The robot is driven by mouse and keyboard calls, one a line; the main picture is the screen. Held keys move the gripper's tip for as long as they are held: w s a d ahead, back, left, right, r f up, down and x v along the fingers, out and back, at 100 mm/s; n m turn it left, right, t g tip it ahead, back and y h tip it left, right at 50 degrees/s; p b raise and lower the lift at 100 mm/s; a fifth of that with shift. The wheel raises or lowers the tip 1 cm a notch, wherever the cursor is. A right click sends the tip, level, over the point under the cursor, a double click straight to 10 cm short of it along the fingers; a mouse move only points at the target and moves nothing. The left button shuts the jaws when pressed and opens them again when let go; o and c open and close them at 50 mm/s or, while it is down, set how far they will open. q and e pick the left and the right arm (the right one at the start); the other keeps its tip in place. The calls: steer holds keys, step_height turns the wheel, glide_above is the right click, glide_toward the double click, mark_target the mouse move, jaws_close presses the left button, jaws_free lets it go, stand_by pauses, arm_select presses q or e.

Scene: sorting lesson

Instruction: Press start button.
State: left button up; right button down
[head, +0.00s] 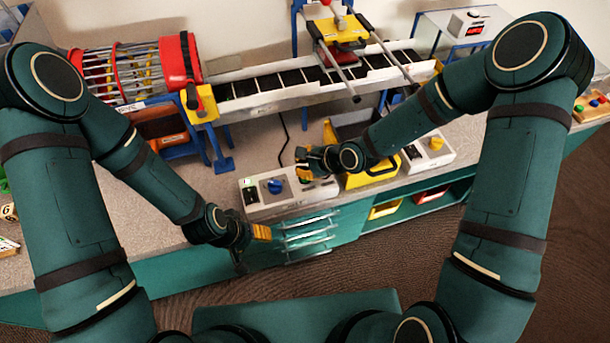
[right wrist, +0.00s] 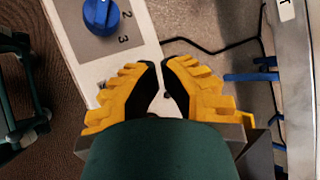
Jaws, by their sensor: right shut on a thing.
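A white control box (head: 290,205) stands at the counter's front edge. Its blue dial (head: 274,186) also shows in the right wrist view (right wrist: 98,14), beside the numbers 2 and 3. My right gripper (head: 304,166) is over the right end of this box, to the right of the dial. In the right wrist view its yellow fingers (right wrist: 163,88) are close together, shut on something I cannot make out. No start button can be clearly told; the gripper hides part of the box. My left gripper (head: 262,232) hangs in front of the counter, low and left; its opening is unclear.
A second control box with a yellow knob (head: 436,143) stands to the right, near a yellow bin (head: 372,174). A conveyor (head: 290,84) runs behind, with a red-rimmed drum (head: 180,58) at its left. A black cable (right wrist: 215,49) lies behind the box.

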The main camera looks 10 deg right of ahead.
steer(key=shift+f, duration=0.1)
stand_by(0.7)
steer(key=shift+f, duration=0.35)
steer(key=shift+f+b, duration=0.45)
steer(key=shift+b, duration=0.05)
stand_by(0.6)
steer(key=shift+r, duration=0.1)
steer(key=shift+r+p, duration=0.75)
steer(key=shift+r, duration=0.05)
steer(key=shift+r, duration=0.1)
step_height(320, 180, up, 5)
steer(key=p, duration=0.4)
stand_by(0.4)
